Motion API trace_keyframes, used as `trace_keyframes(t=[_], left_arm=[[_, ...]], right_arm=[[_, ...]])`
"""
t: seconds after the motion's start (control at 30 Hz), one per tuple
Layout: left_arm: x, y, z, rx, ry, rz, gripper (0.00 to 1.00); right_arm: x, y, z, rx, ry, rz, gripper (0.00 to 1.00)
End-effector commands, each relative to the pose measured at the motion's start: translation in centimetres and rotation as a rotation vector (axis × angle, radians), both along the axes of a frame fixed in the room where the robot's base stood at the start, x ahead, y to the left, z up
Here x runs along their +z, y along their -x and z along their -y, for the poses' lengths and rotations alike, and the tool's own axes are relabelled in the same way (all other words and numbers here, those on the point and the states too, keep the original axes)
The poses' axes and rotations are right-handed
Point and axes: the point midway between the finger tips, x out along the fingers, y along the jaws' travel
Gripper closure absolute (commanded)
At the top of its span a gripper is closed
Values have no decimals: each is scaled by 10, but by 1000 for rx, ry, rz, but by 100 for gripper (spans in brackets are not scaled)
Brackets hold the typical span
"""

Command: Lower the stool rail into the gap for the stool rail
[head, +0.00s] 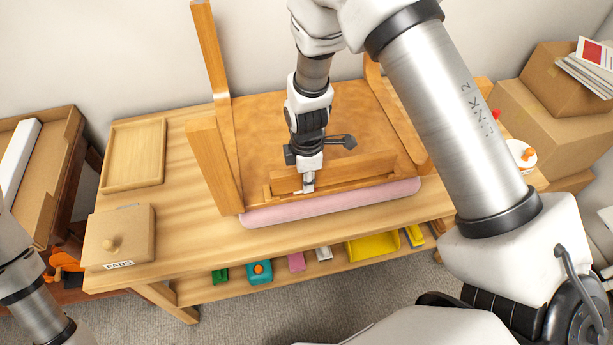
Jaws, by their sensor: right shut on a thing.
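An upturned wooden stool (290,120) lies on the workbench, its legs pointing up and its pink padded seat (330,204) underneath. The stool rail (358,168), a straight wooden bar, lies lengthwise near the stool's front edge, above the pink seat. My right gripper (308,184) comes down from above and is shut on the rail left of its middle. The gap for the rail is around the front edge (345,188), mostly hidden by the rail and gripper. I cannot tell if the rail is in it or just above. My left gripper is out of view.
The workbench (185,200) carries a wooden tray (134,155) and a box marked PADS (119,238) at left. A white round container (521,153) stands at right. A lower shelf holds a yellow tray (372,249) and small coloured items. Cardboard boxes (540,120) stand right.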

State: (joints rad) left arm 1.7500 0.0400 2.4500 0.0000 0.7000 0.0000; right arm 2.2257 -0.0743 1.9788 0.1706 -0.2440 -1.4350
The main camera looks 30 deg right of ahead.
Motion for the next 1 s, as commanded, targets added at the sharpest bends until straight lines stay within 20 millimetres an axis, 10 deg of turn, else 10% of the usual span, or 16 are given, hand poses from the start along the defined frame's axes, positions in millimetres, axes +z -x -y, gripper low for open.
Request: trace_keyframes(t=[0.33, 0.37, 0.43, 0.77, 1.0], left_arm=[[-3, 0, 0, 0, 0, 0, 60], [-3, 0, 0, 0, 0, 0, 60], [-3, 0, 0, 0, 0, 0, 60], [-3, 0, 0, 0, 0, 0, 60], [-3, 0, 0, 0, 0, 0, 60]], right_arm=[[-4, 0, 0, 0, 0, 0, 100], [-4, 0, 0, 0, 0, 0, 67], [-4, 0, 0, 0, 0, 0, 48], [-2, 0, 0, 0, 0, 1, 48], [42, -1, 0, 2, 0, 5, 48]])
